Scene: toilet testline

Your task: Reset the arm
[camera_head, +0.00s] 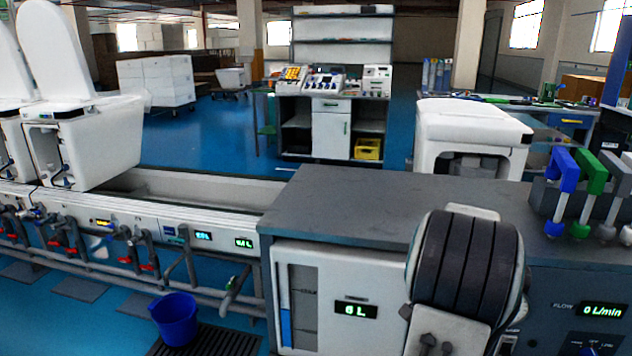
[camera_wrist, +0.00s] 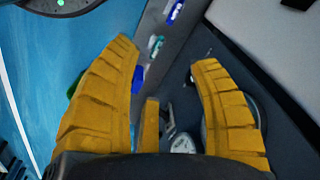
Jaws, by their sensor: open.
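My gripper (camera_wrist: 163,56) shows in the wrist view as two yellow ribbed fingers, spread apart with nothing held between them. A shorter yellow piece stands between their bases. Behind the fingers is a dark surface with small blue and green parts. I cannot tell whether the fingers touch anything there. In the head view, a dark banded, rounded part with a white bracket, which appears to be part of my arm (camera_head: 465,265), stands in front of the grey test bench (camera_head: 370,200). My gripper is not visible in the head view.
The bench carries a "6 L" display (camera_head: 356,310) and blue, green and grey handles (camera_head: 590,185) at right. Blue floor is open behind the line.

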